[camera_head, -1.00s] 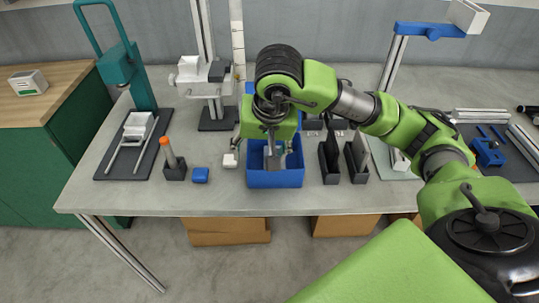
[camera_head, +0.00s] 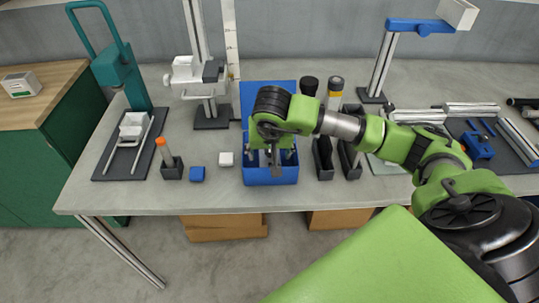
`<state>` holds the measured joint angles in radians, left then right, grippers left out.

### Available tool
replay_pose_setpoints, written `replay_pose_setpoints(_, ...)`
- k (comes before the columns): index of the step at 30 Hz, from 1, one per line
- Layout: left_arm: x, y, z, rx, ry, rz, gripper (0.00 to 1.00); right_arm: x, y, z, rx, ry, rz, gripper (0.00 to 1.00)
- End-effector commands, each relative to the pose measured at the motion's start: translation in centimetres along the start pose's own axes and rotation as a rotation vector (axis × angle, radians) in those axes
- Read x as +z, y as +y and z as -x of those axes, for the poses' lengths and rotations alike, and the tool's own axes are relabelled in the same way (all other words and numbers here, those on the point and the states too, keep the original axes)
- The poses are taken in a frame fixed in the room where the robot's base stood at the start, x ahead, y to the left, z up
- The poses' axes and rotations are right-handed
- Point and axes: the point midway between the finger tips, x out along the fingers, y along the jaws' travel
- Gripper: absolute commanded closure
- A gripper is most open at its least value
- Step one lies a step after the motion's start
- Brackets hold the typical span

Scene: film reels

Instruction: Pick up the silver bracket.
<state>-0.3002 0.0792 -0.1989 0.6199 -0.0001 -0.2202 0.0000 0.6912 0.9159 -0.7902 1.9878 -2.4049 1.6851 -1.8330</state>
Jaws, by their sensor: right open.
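My right gripper (camera_head: 272,153) is above and partly inside a blue open bin (camera_head: 270,177) at the middle of the table's front. It points down, and its jaws are open. The arm comes in from the right, and its green wrist covers much of the bin's opening. Grey shapes show between the bin walls under the wrist, but I cannot tell bracket from finger there. I cannot make out the silver bracket for certain. My left gripper is not in view.
An orange-tipped tool stands in a dark holder (camera_head: 171,172). Dark upright holders (camera_head: 323,158) stand close on the bin's right. A teal press (camera_head: 122,75) is at far left.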

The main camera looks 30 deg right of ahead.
Motion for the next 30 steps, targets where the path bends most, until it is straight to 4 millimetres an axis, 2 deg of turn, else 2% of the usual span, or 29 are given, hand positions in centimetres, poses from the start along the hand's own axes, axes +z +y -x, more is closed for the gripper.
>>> replay_pose_setpoints(3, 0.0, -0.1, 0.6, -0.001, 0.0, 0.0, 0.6, 0.0, 0.0, -1.5, 0.001, -0.003, -0.002, 0.39)
replay_pose_setpoints(6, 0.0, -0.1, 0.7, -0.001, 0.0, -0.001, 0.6, 0.0, 0.0, -2.1, 0.0, 0.0, 0.001, 0.39)
replay_pose_setpoints(12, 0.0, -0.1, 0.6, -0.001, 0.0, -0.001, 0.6, 0.0, 0.0, -2.3, -0.001, 0.001, 0.001, 0.39)
replay_pose_setpoints(13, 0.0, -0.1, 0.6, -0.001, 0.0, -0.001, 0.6, 0.0, 0.0, -2.3, -0.001, 0.001, 0.001, 0.42)
replay_pose_setpoints(18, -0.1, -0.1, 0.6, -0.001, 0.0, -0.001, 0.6, 0.0, 0.0, -2.2, -0.001, 0.001, 0.0, 0.86)
replay_pose_setpoints(19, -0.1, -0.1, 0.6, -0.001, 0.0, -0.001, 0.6, 0.0, 0.0, -2.2, 0.0, 0.001, 0.0, 0.88)
replay_pose_setpoints(26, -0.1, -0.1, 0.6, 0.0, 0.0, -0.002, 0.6, -0.1, 0.0, -2.2, -0.001, 0.002, -0.001, 0.88)
replay_pose_setpoints(30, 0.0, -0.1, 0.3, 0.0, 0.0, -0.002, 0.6, -0.5, -0.1, -1.4, -0.003, 0.005, -0.001, 0.88)
